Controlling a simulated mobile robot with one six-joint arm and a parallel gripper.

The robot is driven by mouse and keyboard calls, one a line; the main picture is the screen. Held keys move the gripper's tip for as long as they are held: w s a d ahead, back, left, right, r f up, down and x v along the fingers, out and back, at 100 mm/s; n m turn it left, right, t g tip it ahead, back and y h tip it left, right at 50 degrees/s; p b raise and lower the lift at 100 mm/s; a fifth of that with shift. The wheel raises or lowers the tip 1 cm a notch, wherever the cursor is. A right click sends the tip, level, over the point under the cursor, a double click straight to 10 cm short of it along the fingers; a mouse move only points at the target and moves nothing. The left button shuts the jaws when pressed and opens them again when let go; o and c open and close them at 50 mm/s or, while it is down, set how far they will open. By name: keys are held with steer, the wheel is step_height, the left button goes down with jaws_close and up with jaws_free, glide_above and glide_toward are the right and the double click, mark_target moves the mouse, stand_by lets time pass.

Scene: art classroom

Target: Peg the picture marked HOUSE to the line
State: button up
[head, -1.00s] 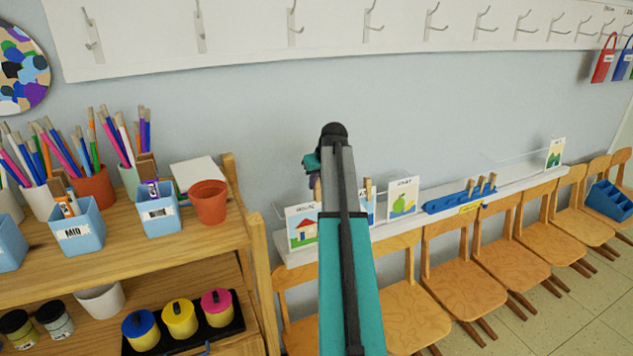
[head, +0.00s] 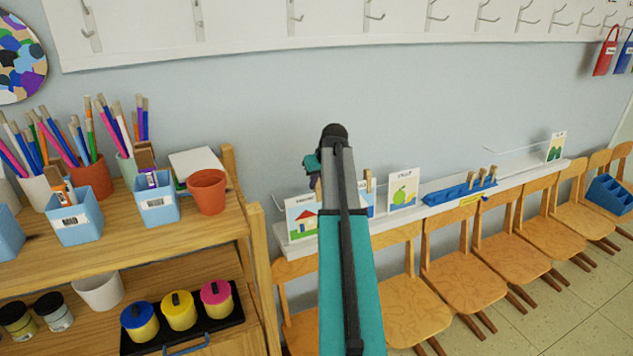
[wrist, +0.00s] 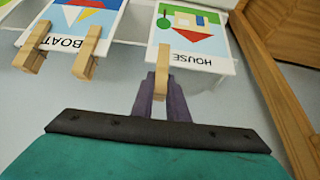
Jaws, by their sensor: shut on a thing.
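The HOUSE picture (head: 300,219) stands on the white ledge left of my arm, its right part hidden. It shows upside down in the wrist view (wrist: 190,40). My gripper (head: 317,180) is shut on a wooden peg (wrist: 161,84), between its dark fingers (wrist: 162,97) in the wrist view. The peg's tip overlaps the card's lettered edge there; I cannot tell whether it clips the card. The BOAT picture (wrist: 88,18) is beside it with two wooden pegs (wrist: 87,55) on its edge. The line is not clearly visible at the HOUSE card.
A pear picture (head: 403,194) and a blue peg rack (head: 458,190) with several pegs stand along the ledge (head: 435,211). Chairs (head: 405,280) line the wall below. A wooden shelf (head: 258,240) with pots and brushes is at left. Hooks hang above.

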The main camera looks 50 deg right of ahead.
steer(key=shift+s+f, duration=0.1)
steer(key=shift+f, duration=0.4)
stand_by(0.4)
steer(key=o, duration=0.9)
steer(key=shift+o, duration=1.2)
steer(key=shift+s+r, duration=0.1)
steer(key=shift+r, duration=0.1)
steer(key=p+v, duration=0.3)
steer(key=v, duration=0.3)
steer(key=shift+r, duration=0.2)
steer(key=shift+s+a, duration=0.1)
steer(key=shift+s, duration=0.05)
